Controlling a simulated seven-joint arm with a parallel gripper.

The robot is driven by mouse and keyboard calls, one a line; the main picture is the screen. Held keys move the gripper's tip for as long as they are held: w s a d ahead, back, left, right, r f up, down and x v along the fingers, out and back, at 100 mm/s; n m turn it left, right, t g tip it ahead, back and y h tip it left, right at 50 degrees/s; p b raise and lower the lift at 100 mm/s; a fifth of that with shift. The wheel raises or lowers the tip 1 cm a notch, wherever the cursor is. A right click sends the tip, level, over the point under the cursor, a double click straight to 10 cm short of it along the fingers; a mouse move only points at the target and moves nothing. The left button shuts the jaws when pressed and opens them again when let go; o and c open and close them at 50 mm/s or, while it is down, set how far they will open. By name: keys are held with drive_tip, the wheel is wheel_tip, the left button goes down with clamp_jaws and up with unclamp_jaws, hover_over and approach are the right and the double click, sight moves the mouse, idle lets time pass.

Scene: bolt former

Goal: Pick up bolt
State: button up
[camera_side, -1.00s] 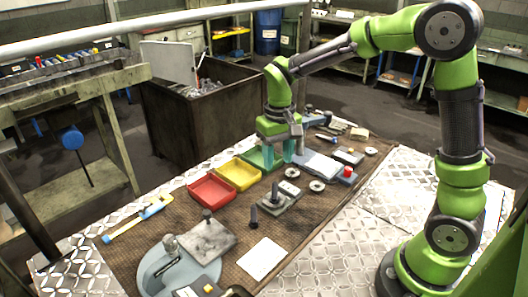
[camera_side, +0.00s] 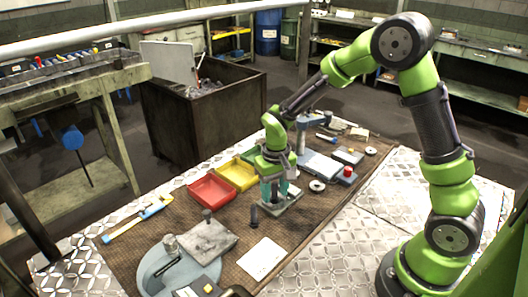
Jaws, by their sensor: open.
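My gripper (camera_side: 274,191), with teal fingers, is open and low over a grey metal block (camera_side: 288,203) on the brown mat. The dark upright bolt on that block is hidden behind or between the fingers; I cannot tell whether they touch it. A second dark bolt (camera_side: 254,215) stands upright on the mat, just left of and in front of the block. Another dark upright piece (camera_side: 207,216) stands on a grey plate (camera_side: 208,239) farther left.
A red bin (camera_side: 211,190) and a yellow bin (camera_side: 237,175) lie left of my gripper, with a green bin partly hidden behind it. A white sheet (camera_side: 261,259) lies in front. A round blue-grey base (camera_side: 152,276) is at front left. A red button box (camera_side: 347,175) is at right.

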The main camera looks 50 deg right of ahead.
drive_tip(key=shift+c, duration=0.3)
clamp_jaws()
drive_tip(key=shift+r, duration=0.1)
